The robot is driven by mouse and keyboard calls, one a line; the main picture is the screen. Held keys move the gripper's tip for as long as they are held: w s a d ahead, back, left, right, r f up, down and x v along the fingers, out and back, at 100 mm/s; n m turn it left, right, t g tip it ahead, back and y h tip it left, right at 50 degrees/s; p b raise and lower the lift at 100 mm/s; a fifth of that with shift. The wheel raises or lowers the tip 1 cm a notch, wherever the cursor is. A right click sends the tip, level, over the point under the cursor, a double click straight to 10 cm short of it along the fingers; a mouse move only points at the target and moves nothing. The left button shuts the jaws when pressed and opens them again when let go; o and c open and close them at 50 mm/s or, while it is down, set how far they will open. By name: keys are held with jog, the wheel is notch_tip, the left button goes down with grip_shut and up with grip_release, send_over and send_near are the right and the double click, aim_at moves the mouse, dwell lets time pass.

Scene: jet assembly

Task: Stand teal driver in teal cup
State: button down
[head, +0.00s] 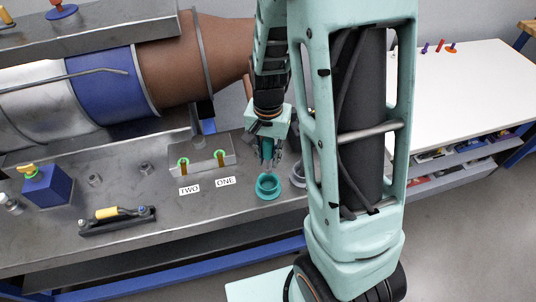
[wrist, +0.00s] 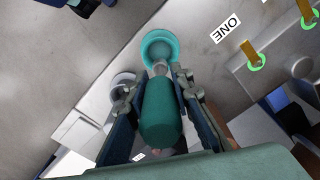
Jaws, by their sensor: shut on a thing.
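The teal cup (head: 268,187) stands on the metal bench, right of the ONE label, and shows in the wrist view (wrist: 158,41) at the top middle. My gripper (head: 267,152) is above the cup, pointing down. It is shut on the teal driver (wrist: 160,115), whose thick teal handle sits between the two fingers in the wrist view. The driver's far end lies over the cup's near rim in that view. I cannot tell whether it is inside the cup or above it. In the head view the driver is mostly hidden by the fingers.
A grey cup (head: 298,176) stands close to the right of the teal cup, partly hidden by my arm. A block with green rings (head: 202,161) is to the left. A black-and-yellow tool (head: 117,218) and a blue box (head: 47,186) stand further left. The jet engine lies behind.

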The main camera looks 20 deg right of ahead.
aim_at(268, 169)
jog(key=shift+f+b, duration=3.2)
jog(key=shift+f, duration=1.1)
jog(key=shift+f, duration=0.3)
jog(key=c, duration=1.6)
grip_release()
jog(key=shift+r, duration=0.1)
notch_tip(268, 169, up, 12)
jog(key=shift+f, duration=0.1)
